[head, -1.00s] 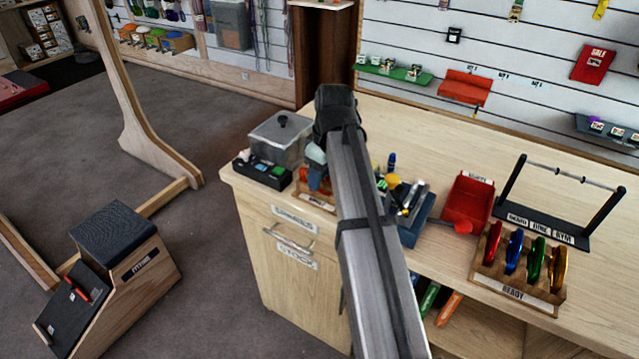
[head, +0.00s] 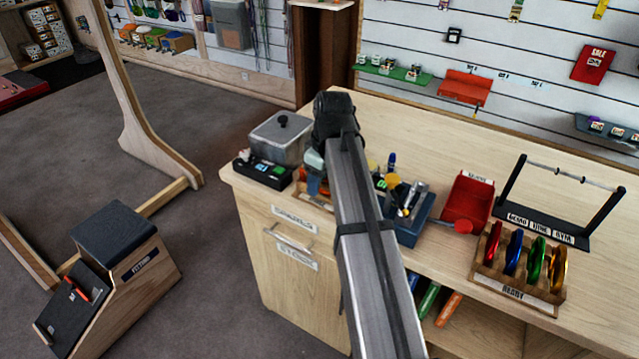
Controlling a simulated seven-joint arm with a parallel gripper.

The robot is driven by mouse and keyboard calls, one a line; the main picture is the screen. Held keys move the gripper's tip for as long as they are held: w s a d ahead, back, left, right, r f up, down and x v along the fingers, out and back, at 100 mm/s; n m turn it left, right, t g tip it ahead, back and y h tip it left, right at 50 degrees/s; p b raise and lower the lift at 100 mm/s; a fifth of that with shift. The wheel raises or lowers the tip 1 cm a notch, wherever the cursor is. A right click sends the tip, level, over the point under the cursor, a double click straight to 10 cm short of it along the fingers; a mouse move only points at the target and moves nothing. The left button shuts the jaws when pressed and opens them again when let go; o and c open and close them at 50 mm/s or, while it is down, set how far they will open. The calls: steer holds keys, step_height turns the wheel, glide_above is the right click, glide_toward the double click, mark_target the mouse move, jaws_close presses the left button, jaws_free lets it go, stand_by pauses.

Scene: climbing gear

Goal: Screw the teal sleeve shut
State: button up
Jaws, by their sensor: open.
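My gripper (head: 315,172) hangs below my black wrist at the left part of the counter, over a small wooden holder (head: 300,190) with orange, red and blue bits in it. Its jaws are open, but its fingertips are small and mostly hidden by my arm. I cannot make out the teal sleeve or whether anything stands between the fingers. A rack (head: 512,290) labelled "READY" holds red, blue, green and gold carabiners at the counter's front right.
A grey lidded box (head: 281,140) and a black tray (head: 262,173) stand left of my gripper. Right of my arm are a blue tool caddy (head: 414,232), a red bin (head: 468,200) and a black bar stand (head: 545,228). The back of the counter is clear.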

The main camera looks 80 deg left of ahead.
steer(key=shift+s+d, duration=0.2)
steer(key=shift+s, duration=0.05)
steer(key=shift+r, duration=0.85)
steer(key=shift+r, duration=0.6)
steer(key=shift+w+a, duration=0.45)
steer(key=shift+f, duration=0.15)
stand_by(0.4)
steer(key=shift+f, duration=1.3)
